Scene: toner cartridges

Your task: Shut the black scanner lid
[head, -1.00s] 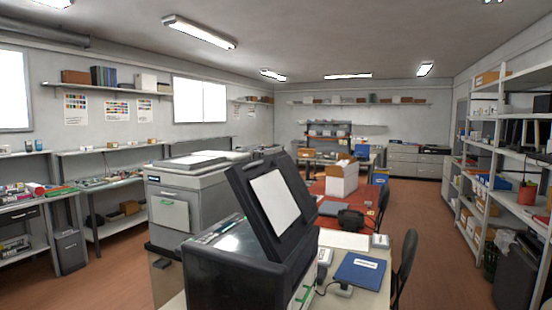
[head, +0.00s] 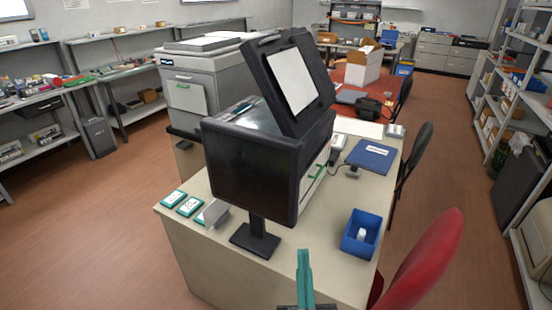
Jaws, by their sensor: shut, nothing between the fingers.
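The black scanner lid (head: 260,75) stands raised and tilted back in the middle of the head view, with a white panel (head: 291,80) on its inner face. It rises above a dark glossy top (head: 240,114) at the desk's near side. A black screen-like box (head: 245,163) on a stand hides much of the scanner body. A pale side with a green handle (head: 317,174) shows to its right. My gripper (head: 304,254) has teal fingers, is shut and empty, and shows at the bottom edge, well apart from the lid and nearer to me.
The desk (head: 230,275) holds small teal-and-white packs (head: 189,206), a blue bin (head: 361,233) and a blue folder (head: 371,157). A red chair (head: 425,260) stands at the near right. A grey copier (head: 190,80) stands behind left. Open floor lies to the left.

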